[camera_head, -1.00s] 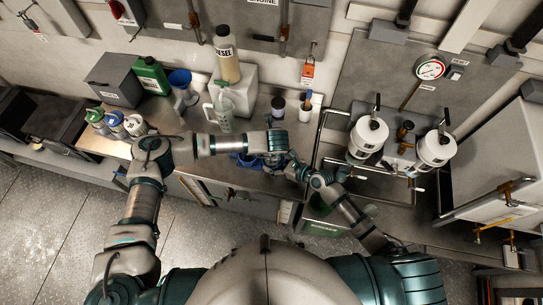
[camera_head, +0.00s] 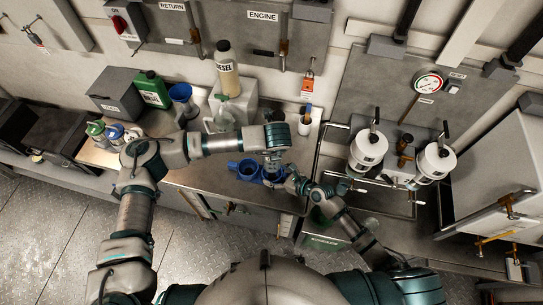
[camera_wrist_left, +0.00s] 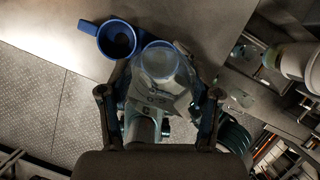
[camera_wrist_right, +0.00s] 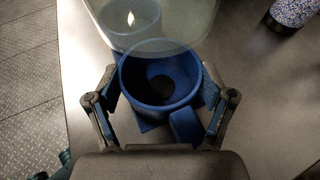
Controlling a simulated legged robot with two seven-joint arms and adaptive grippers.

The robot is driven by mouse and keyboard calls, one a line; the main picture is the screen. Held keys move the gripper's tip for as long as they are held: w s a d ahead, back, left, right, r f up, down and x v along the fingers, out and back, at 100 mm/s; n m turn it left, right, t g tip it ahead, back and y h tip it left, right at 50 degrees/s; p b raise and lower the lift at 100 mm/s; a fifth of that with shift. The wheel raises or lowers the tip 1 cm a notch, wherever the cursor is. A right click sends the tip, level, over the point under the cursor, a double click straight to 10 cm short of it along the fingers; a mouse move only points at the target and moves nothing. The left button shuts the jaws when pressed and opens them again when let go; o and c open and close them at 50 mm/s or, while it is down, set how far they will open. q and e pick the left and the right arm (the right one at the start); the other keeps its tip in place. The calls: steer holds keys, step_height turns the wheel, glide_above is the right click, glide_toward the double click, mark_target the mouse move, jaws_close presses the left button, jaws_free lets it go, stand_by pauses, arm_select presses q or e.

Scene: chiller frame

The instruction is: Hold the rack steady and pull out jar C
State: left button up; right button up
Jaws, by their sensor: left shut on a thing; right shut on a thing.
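The blue rack (camera_head: 236,167) with round cup-like holders sits near the bench's front edge in the head view. My right gripper (camera_head: 291,183) is shut on it; in the right wrist view its fingers (camera_wrist_right: 160,95) flank one blue holder (camera_wrist_right: 133,92), whose dark inside shows. A clear, pale jar (camera_wrist_right: 150,20) hangs over that holder in the right wrist view. My left gripper (camera_head: 273,163) is above the rack, shut on the jar, which shows between its fingers in the left wrist view (camera_wrist_left: 160,60). Another blue holder (camera_wrist_left: 115,38) stands beside it.
Metal rails and white canisters (camera_head: 368,145) are at the right.

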arm_select(q)
steer(key=shift+r, duration=0.45)
arm_select(e)
steer(key=shift+f, duration=0.1)
steer(key=o, duration=1.1)
